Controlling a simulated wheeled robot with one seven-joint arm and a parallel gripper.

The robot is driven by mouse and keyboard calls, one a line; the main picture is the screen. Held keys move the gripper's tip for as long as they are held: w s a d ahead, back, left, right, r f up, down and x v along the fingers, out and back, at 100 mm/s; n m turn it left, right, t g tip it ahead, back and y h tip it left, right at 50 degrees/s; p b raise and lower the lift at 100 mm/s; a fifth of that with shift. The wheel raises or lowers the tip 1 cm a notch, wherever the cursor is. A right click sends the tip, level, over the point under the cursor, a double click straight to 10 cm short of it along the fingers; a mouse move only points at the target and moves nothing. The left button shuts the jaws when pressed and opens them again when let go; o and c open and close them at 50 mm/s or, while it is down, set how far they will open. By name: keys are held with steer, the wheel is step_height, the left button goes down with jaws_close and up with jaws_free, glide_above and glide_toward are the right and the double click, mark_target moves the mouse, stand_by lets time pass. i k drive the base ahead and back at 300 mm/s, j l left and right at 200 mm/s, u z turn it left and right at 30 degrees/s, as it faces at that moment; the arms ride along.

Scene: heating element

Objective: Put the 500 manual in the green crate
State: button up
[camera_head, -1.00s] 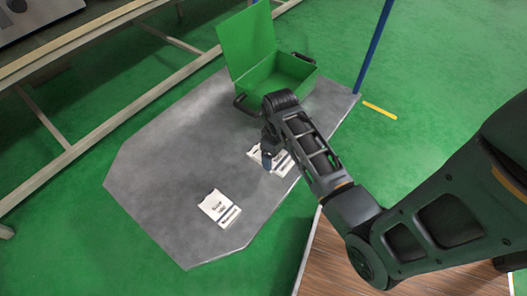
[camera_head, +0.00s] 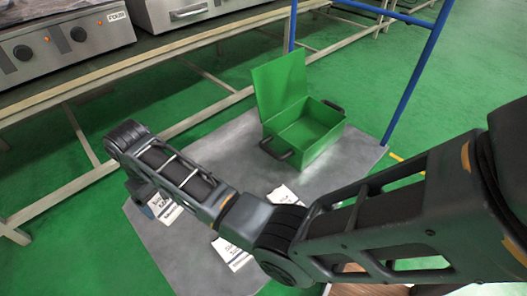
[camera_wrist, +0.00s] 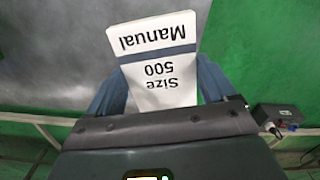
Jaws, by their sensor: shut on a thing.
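My gripper (camera_head: 150,207) is at the left of the head view, shut on the 500 manual (camera_head: 168,212). In the wrist view, the white 500 manual (camera_wrist: 158,62) is upside down between the fingers, with "Size 500" and "Manual" readable. The green crate (camera_head: 322,146) stands on the grey mat, to the right of my gripper and well apart from it. Its lid (camera_head: 280,85) is raised, and the visible part of its inside looks empty. Part of the held manual is hidden behind my gripper.
Two other white manuals, one near the crate (camera_head: 284,196) and one nearer me (camera_head: 232,253), lie on the grey mat (camera_head: 225,150), partly behind my arm. A metal-framed bench with appliances (camera_head: 65,38) runs along the back left. A blue post (camera_head: 415,70) rises right of the crate.

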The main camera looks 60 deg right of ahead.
mark_target(303, 140)
steer(key=k+l, duration=0.1)
steer(key=l, duration=0.5)
steer(key=k+l+z, duration=0.1)
steer(key=l, duration=0.5)
steer(key=k+l, duration=0.15)
steer(key=l, duration=0.45)
